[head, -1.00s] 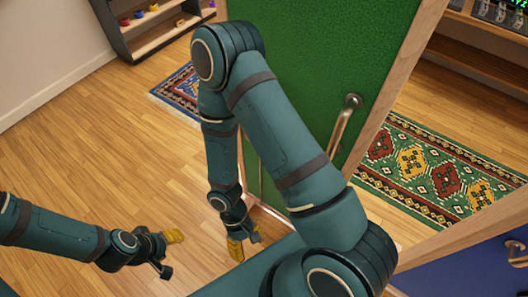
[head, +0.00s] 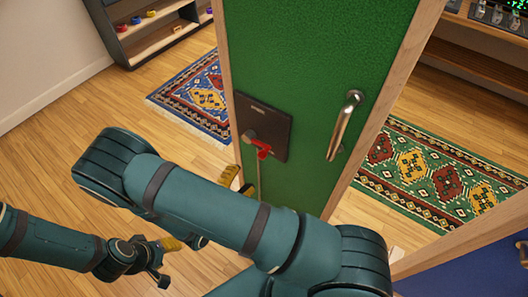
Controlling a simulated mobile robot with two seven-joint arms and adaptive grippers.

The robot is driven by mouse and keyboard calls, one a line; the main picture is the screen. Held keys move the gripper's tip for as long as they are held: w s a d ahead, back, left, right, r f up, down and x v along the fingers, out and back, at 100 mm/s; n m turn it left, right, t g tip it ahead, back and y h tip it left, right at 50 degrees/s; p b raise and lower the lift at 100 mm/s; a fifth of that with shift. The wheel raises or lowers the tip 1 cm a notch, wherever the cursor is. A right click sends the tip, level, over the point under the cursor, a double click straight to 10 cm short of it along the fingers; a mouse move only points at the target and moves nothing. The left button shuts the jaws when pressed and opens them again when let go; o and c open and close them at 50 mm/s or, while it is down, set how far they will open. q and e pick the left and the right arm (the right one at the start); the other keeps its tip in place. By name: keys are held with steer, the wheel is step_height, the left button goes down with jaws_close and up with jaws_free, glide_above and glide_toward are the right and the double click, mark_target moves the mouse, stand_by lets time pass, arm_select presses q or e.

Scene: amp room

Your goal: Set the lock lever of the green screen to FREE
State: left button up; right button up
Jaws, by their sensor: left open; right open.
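The green screen (head: 300,50) stands upright in a wooden frame. On it is a dark lock plate (head: 280,121) with a red lock lever (head: 260,147), which points down and right; its markings are too small to read. My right gripper (head: 239,183) is open just below and left of the lever, apart from it. Its yellow fingertips show, while its body is hidden behind my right arm. My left gripper (head: 172,261) is open and empty over the floor at lower left, away from the screen.
A metal pull handle (head: 345,125) stands out from the screen right of the lock plate. A blue patterned rug (head: 195,95) and a green patterned rug (head: 430,180) lie on the wooden floor. A shelf (head: 155,40) stands at the back left.

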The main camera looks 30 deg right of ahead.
mark_target(260, 158)
steer(key=x, duration=1.1)
steer(key=shift+d, duration=0.25)
jaws_close()
